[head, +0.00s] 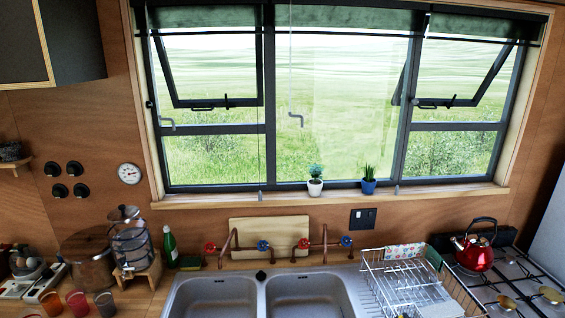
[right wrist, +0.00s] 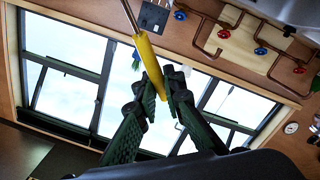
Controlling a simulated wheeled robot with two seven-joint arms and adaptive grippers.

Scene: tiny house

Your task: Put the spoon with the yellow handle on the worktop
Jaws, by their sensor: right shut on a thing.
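The spoon with the yellow handle (right wrist: 146,55) shows in the right wrist view. Its thin metal shaft (right wrist: 130,16) runs to the top edge, and its bowl is out of the picture. My right gripper (right wrist: 163,82) is shut on the yellow handle, which passes between its dark green fingers. Neither gripper nor the spoon shows in the head view. The wooden worktop (head: 143,297) runs below the window in the head view, around the sink.
The double steel sink (head: 262,283) is at bottom centre, with red and blue taps (head: 263,245) behind it. A wire dish rack (head: 410,282) and a hob with a red kettle (head: 474,254) are right. Cups (head: 78,302), a glass dispenser (head: 130,240) and a green bottle (head: 170,246) crowd the left.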

